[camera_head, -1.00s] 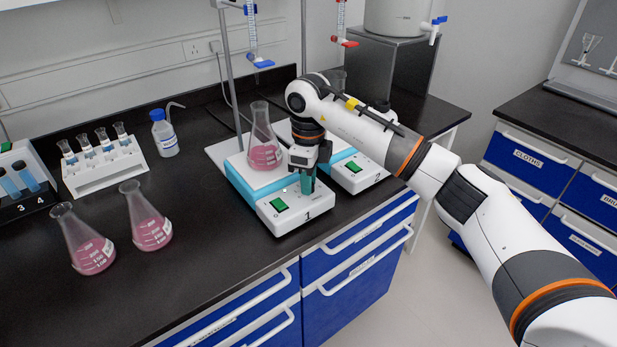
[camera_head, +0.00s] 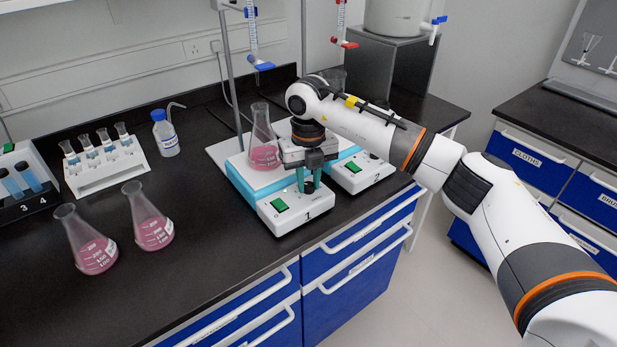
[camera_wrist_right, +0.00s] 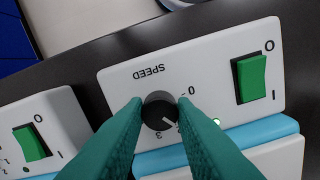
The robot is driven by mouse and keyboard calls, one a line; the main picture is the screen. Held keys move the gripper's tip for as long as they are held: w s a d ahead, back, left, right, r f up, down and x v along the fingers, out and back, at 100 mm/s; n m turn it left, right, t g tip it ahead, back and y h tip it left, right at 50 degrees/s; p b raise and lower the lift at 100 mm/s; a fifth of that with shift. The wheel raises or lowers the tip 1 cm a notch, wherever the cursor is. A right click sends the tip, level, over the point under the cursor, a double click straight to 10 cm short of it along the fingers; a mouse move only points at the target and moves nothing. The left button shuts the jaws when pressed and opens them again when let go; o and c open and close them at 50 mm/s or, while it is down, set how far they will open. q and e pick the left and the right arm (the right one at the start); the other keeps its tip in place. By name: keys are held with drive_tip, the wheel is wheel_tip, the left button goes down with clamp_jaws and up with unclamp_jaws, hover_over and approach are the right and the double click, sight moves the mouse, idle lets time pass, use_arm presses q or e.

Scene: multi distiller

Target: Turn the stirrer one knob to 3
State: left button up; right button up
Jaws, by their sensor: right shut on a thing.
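Stirrer one (camera_head: 265,213), white and blue, stands on the bench with a green switch and the label 1. Its round dark knob (camera_wrist_right: 159,109) shows in the right wrist view, under the word SPEED. The knob's white pointer line slants to the lower right, between the 0 and the 3 on the dial; the marks between are partly hidden by a finger. My right gripper (camera_head: 309,186) points down over the front panel, its teal fingers shut on the knob from both sides. The fingers (camera_wrist_right: 160,112) also show in the right wrist view. My left gripper is out of view.
A flask of pink liquid (camera_head: 264,155) stands on stirrer one's plate, below a burette (camera_head: 252,35). Stirrer two (camera_head: 362,173) stands close to the right. Two more pink flasks (camera_head: 152,232) (camera_head: 93,255) and a vial rack (camera_head: 105,170) stand on the left.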

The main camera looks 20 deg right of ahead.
sight(309, 185)
drive_tip(key=m, duration=0.5)
drive_tip(key=shift+m+p, duration=0.3)
drive_tip(key=m, duration=0.5)
drive_tip(key=shift+p, duration=0.35)
drive_tip(key=shift+m, duration=0.4)
drive_tip(key=o, duration=1)
wheel_tip(309, 185, up, 12)
drive_tip(key=shift+b, duration=0.4)
